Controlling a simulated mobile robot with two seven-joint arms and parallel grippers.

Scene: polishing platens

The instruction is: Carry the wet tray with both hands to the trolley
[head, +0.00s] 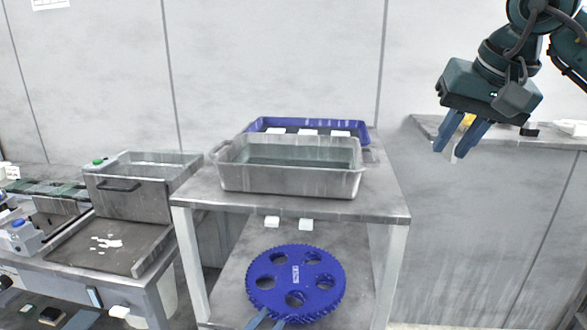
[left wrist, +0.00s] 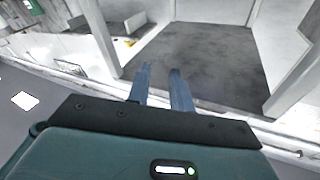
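A grey metal tray (head: 290,180) with clear liquid in it sits level on top of a grey two-level stand (head: 385,205), handle at its left end. The stand may be the trolley; its wheels are not in view. My left gripper (head: 267,320) shows only its blue fingertips at the bottom edge, in front of the stand and well below the tray. In the left wrist view its fingers (left wrist: 161,85) are apart with nothing between them. My right gripper (head: 456,145) hangs at upper right, fingers apart and empty, clear of the tray.
A blue tray (head: 262,124) with white pieces is behind the grey tray. A blue toothed disc (head: 322,260) lies on the lower shelf. Two white blocks (head: 272,222) are near it. A bench (head: 90,255) with a metal box (head: 125,195) stands left; a counter (head: 555,140) right.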

